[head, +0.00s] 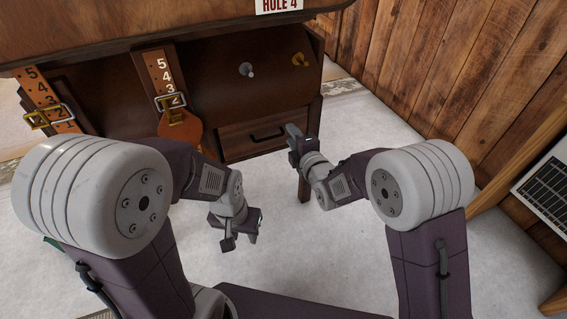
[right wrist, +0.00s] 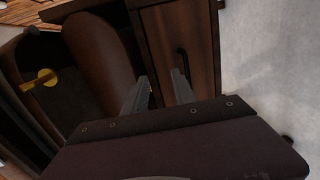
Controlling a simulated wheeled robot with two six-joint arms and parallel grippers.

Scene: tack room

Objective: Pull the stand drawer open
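The stand drawer (head: 235,140) is a brown wooden front low on the right of the stand, and it looks closed. Its black bar handle (head: 268,134) shows in the head view; in the right wrist view the handle (right wrist: 182,60) is just beyond the fingertips, nearer the right-hand finger. My right gripper (head: 293,136) is right of the handle in the head view. Its fingers (right wrist: 160,80) are apart with nothing visible between them; I cannot tell whether one touches the handle. My left gripper (head: 241,240) hangs low over the floor, open and empty.
A stand leg (head: 304,185) is below my right gripper. The pale floor (head: 350,120) is clear; plank walls stand at right.

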